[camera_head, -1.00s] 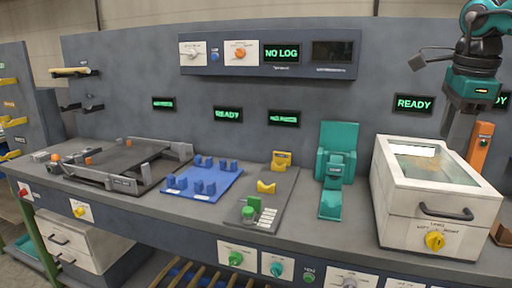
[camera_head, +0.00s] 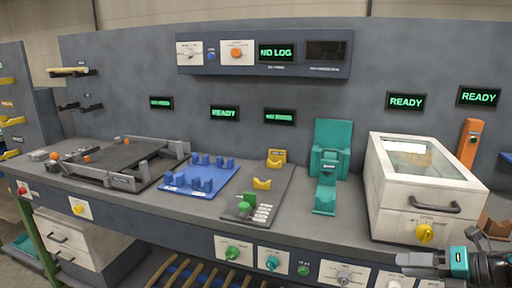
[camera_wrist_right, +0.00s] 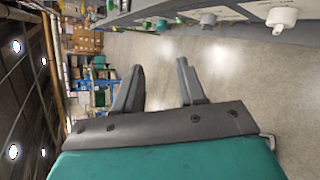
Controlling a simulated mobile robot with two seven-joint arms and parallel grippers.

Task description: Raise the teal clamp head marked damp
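The teal clamp (camera_head: 328,165) stands on the bench, left of the white box. It has a tall back plate, a head block with a small dark label too small to read, and a lower teal foot at the front. My right gripper (camera_head: 402,264) is at the lower right of the head view, in front of the bench and below the white box, well apart from the clamp. In the right wrist view the right gripper (camera_wrist_right: 160,85) has its two fingers spread with nothing between them. My left gripper is not in view.
The white lidded box (camera_head: 415,190) with a black handle and yellow knob stands right of the clamp. A grey plate with yellow cradles (camera_head: 262,184) and a blue fixture (camera_head: 200,178) lie to the left. Knobs (camera_head: 271,262) line the bench front.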

